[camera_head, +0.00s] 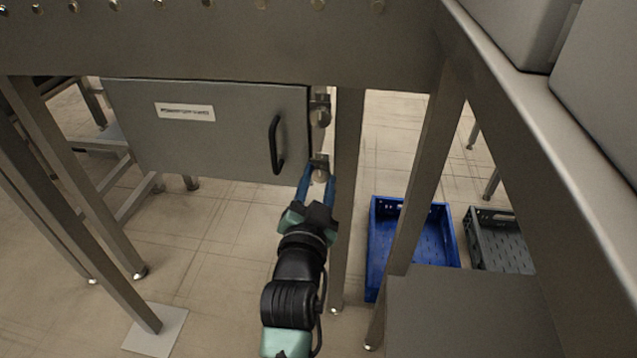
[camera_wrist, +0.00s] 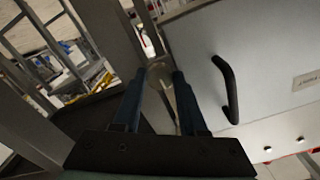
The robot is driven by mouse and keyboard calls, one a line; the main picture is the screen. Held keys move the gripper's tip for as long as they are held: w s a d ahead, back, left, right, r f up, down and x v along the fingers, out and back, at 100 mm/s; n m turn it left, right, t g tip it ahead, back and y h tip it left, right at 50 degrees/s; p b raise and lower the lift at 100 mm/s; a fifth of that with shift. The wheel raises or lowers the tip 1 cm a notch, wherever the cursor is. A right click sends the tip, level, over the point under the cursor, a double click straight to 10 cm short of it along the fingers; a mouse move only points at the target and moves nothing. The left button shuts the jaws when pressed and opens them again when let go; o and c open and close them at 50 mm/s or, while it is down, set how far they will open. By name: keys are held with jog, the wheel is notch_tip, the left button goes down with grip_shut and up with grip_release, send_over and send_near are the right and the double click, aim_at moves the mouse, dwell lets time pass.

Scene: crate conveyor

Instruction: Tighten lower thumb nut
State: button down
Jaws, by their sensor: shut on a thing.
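The lower thumb nut (camera_head: 320,175) sits at the lower right edge of a grey cabinet door (camera_head: 215,135), below the upper thumb nut (camera_head: 322,117). My gripper (camera_head: 318,180) reaches up to the lower nut from below, its two blue fingers on either side of it and shut on it. In the wrist view my gripper (camera_wrist: 160,80) shows its fingers around the lower nut (camera_wrist: 162,74), which is partly hidden and blurred. The black door handle (camera_head: 276,145) is left of the nuts, and the door looks closed.
A steel post (camera_head: 346,200) stands just right of the nuts. A blue crate (camera_head: 385,215) and a grey crate (camera_head: 490,225) are on the floor to the right. A steel beam (camera_head: 230,40) runs above the door. The floor in front of the door is open.

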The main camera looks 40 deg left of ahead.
jog(key=shift+m, duration=0.6)
jog(key=shift+c, duration=2.2)
grip_release()
jog(key=p+v, duration=0.4)
jog(key=v, duration=0.9)
